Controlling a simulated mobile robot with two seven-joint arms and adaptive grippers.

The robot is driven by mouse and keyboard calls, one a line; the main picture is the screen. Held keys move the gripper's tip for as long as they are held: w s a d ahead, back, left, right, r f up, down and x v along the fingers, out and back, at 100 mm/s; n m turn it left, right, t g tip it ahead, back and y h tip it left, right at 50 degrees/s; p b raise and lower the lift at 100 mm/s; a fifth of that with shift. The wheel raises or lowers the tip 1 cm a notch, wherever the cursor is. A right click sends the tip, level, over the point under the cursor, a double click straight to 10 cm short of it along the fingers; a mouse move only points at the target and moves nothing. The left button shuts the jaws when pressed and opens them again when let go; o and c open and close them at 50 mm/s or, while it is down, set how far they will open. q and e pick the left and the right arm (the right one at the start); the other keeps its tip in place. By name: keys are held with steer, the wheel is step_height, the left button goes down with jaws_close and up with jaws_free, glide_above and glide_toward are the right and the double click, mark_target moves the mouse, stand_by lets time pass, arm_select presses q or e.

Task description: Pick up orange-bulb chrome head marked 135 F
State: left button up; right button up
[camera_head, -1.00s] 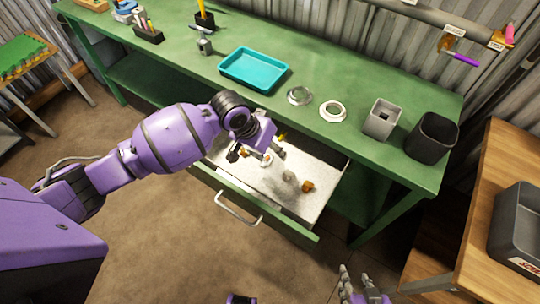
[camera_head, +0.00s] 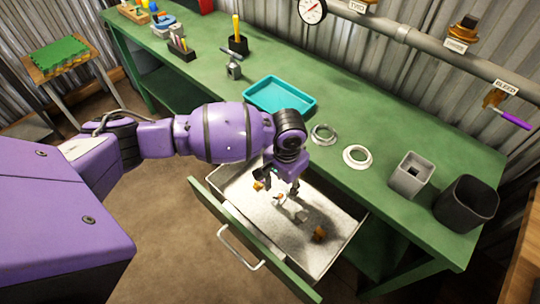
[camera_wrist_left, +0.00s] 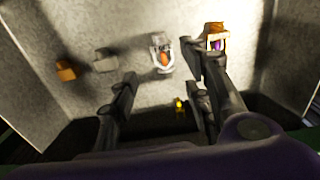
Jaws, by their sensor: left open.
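A chrome head with an orange bulb (camera_wrist_left: 162,56) lies in the open drawer (camera_head: 232,204), ahead of and between my left fingers in the left wrist view. Any marking on it is too small to read. It shows small in the head view (camera_head: 278,200), just below the gripper. My left gripper (camera_head: 281,184) is open and empty above the drawer; it also shows in the left wrist view (camera_wrist_left: 165,72). A brass head with a purple bulb (camera_wrist_left: 215,38) is by the right fingertip, partly hidden by it. My right gripper is out of view.
A grey piece (camera_wrist_left: 105,61) and a brass piece (camera_wrist_left: 65,70) lie left of the chrome head. A small yellow thing (camera_wrist_left: 180,105) is near the drawer's dark edge. The green bench (camera_head: 330,172) overhangs the drawer's back and holds a teal tray (camera_head: 262,105).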

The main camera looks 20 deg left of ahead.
mark_target(280, 197)
arm_select(q)
steer(key=f, duration=0.5)
steer(key=shift+s+a+f, duration=0.1)
steer(key=shift+a+f, duration=0.1)
steer(key=shift+a, duration=0.15)
jaws_close()
